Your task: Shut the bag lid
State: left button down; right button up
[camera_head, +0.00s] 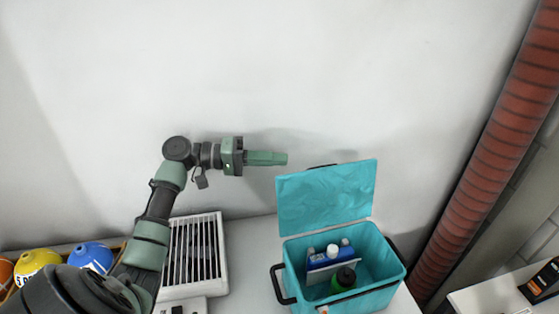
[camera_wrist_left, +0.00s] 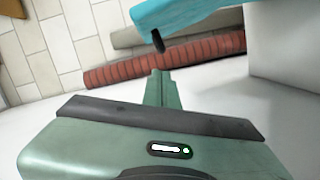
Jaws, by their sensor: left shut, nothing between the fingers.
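The turquoise bag (camera_head: 350,297) stands on the white surface at the lower right of the head view. Its lid (camera_head: 326,197) is up, tilted back near the wall, and the inside is open to view. A blue and white carton (camera_head: 330,262) and a bottle with a green part (camera_head: 343,279) are inside. My left gripper (camera_head: 286,159) is shut and empty, just left of the lid's upper left corner. Contact with the lid cannot be told. The left wrist view shows the shut fingers (camera_wrist_left: 157,74) below a turquoise part of the bag (camera_wrist_left: 190,12). My right gripper is not in view.
A white slatted heater-like box (camera_head: 197,255) stands left of the bag. Colourful balls (camera_head: 92,256) sit in a box at the lower left. A red ribbed pipe (camera_head: 490,150) rises at the right. The wall is close behind the lid.

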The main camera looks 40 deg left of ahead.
pick_arm(q)
jog(key=p+x, duration=0.2)
jog(key=x, duration=0.5)
jog(key=shift+w+d, duration=0.2)
jog(key=shift+d, duration=0.05)
